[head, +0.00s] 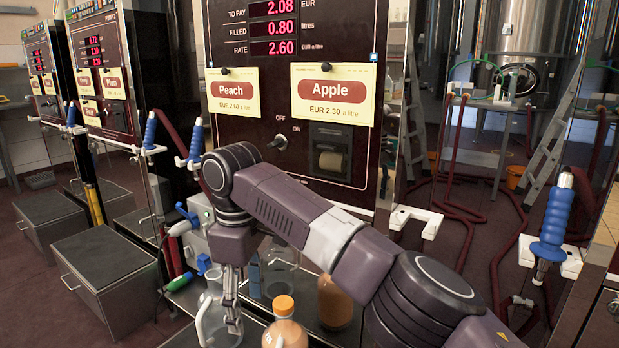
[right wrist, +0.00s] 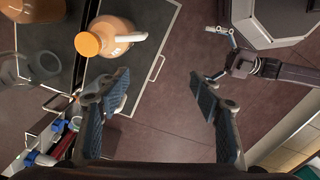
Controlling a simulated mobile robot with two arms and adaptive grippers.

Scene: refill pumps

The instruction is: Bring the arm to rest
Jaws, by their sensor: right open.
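My right arm reaches in from the lower right of the head view. Its gripper (head: 220,318) points down at the left of the bottles, in front of a clear vessel. The right wrist view shows this gripper (right wrist: 160,88) open, with only floor between its fingers. A bottle of amber liquid with an orange cap (head: 285,326) stands to its right and also shows in the right wrist view (right wrist: 118,30).
An amber jug (head: 335,302) and a clear bottle (head: 280,272) stand by the pump panel (head: 290,170). Blue-handled nozzles hang at the left and right (head: 553,220). Grey step boxes (head: 103,285) stand on the left.

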